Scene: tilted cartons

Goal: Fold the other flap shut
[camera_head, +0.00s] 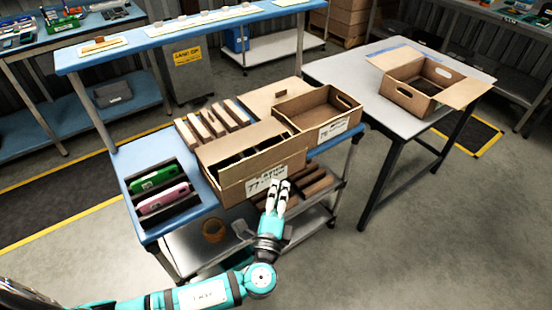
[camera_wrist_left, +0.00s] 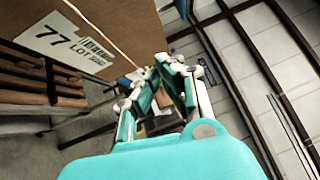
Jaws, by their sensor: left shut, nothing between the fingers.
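The brown carton labelled 77 (camera_head: 232,182) stands on the blue-topped cart. A far flap (camera_head: 238,141) lies over the back part of its top. A dark gap shows between it and the cardboard panel along the near edge (camera_head: 265,168); I cannot tell if this panel is folded fully down. My left gripper (camera_head: 281,184) is shut and empty, in front of the carton's near face beside its label. In the left wrist view the carton's labelled face (camera_wrist_left: 110,25) is at upper left, and my left gripper (camera_wrist_left: 160,75) is apart from it. My right gripper is not in view.
An open carton (camera_head: 318,112) sits behind the 77 carton. Green and pink items (camera_head: 160,188) lie in a tray at the left. Another open carton (camera_head: 420,87) stands on the grey table (camera_head: 385,110). The floor right of the cart is clear.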

